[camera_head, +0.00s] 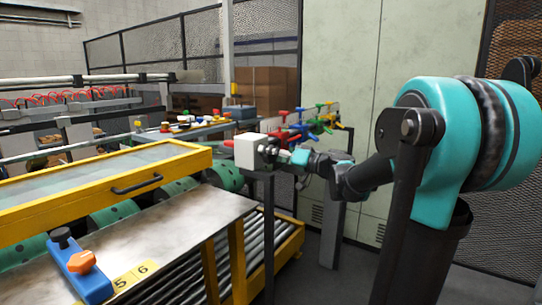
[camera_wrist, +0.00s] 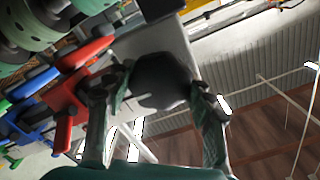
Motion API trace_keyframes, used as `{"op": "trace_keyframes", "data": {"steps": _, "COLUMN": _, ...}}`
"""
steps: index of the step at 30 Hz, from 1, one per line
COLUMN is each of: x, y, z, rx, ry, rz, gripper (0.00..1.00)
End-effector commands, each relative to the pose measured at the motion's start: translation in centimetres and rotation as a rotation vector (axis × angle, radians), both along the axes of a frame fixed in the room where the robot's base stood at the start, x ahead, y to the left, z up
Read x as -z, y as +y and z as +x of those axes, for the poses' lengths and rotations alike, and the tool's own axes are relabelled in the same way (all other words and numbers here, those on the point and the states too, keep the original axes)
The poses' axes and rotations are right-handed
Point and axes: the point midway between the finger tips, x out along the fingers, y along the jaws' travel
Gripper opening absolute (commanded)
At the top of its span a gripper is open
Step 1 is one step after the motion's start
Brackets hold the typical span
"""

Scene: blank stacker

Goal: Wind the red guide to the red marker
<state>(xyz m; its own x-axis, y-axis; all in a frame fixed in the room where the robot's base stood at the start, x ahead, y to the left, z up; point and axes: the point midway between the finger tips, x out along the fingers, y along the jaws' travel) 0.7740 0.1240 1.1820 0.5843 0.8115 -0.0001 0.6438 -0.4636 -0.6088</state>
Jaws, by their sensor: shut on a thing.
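My gripper (camera_head: 270,153) is at the end of my outstretched arm, beside a white box on a post (camera_head: 246,150). In the wrist view its two fingers stand on either side of a dark round knob (camera_wrist: 163,80), shut on it. A red handle with crossed arms (camera_wrist: 72,100) is just left of the fingers in the wrist view; red handles (camera_head: 280,134) also show behind the gripper in the head view. Small red and yellow parts (camera_head: 165,127) sit on the machine's far rail. I cannot tell which is the red guide, and no red marker can be made out.
A yellow-framed cover (camera_head: 100,190) and a metal table (camera_head: 150,235) fill the left front. A blue block with an orange knob (camera_head: 80,262) lies on the table. Blue, green and yellow handles (camera_head: 315,122) crowd behind my gripper. A tall pale cabinet (camera_head: 395,50) stands behind.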

Motion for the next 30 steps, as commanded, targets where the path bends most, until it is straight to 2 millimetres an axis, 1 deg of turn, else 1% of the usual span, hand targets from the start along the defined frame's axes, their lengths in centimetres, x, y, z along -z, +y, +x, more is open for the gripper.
{"op": "trace_keyframes", "data": {"steps": 5, "x": 0.01, "y": -0.02, "z": 0.01, "rx": 0.000, "ry": 0.018, "rz": 0.013, "gripper": 0.25}}
{"op": "trace_keyframes", "data": {"steps": 11, "x": 0.02, "y": -0.03, "z": 0.03, "rx": 0.000, "ry": 0.089, "rz": 0.064, "gripper": 0.25}}
{"op": "trace_keyframes", "data": {"steps": 30, "x": 0.13, "y": -0.09, "z": 0.09, "rx": 0.001, "ry": 0.512, "rz": 0.369, "gripper": 0.25}}
